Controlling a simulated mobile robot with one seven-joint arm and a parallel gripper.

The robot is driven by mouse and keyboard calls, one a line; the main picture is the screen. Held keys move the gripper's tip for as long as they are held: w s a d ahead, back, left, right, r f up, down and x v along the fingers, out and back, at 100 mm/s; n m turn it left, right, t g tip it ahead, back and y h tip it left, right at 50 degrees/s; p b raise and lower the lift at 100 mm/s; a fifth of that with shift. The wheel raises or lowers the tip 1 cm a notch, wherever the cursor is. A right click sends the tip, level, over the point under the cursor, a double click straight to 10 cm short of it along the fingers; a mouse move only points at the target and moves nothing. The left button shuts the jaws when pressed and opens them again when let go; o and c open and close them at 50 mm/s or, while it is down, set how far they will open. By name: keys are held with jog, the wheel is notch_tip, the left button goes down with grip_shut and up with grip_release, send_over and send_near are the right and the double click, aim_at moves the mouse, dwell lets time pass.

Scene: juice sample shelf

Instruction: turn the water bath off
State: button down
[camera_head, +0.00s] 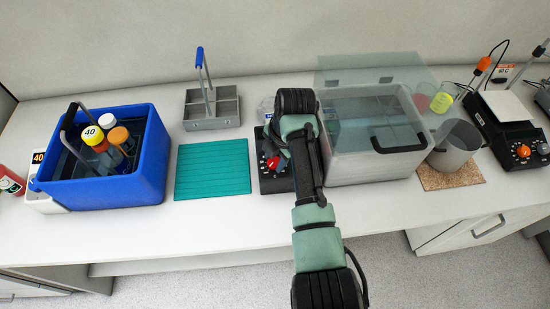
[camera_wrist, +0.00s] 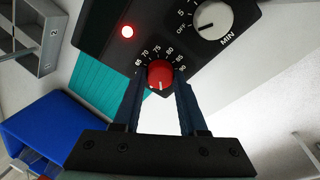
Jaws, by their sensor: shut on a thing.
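The water bath (camera_head: 350,170) is a clear-walled tank with a see-through lid and a black handle, right of my arm. Its black control box (camera_head: 272,181) stands at its left side, partly behind my gripper. In the wrist view the box carries a red knob (camera_wrist: 160,72) with a scale marked 65 to 90, a lit red lamp (camera_wrist: 127,31) and a grey-white knob (camera_wrist: 212,20) marked MIN. My gripper (camera_wrist: 160,88) has its two fingers on either side of the red knob, shut on it. It also shows in the head view (camera_head: 276,160).
A blue crate (camera_head: 150,180) with capped bottles stands at the left, near a teal mat (camera_head: 212,172) and a grey caddy (camera_head: 212,124). At the right are a metal beaker (camera_head: 455,150) on a cork mat (camera_head: 440,180) and a hotplate (camera_head: 515,140).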

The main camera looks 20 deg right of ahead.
dwell(0.3)
jog(key=shift+c, duration=2.2)
grip_release()
jog(key=shift+r, duration=0.1)
jog(key=b+v, duration=0.1)
jog(key=v, duration=1.1)
jog(key=shift+r+b, duration=0.3)
jog(key=shift+r, duration=0.1)
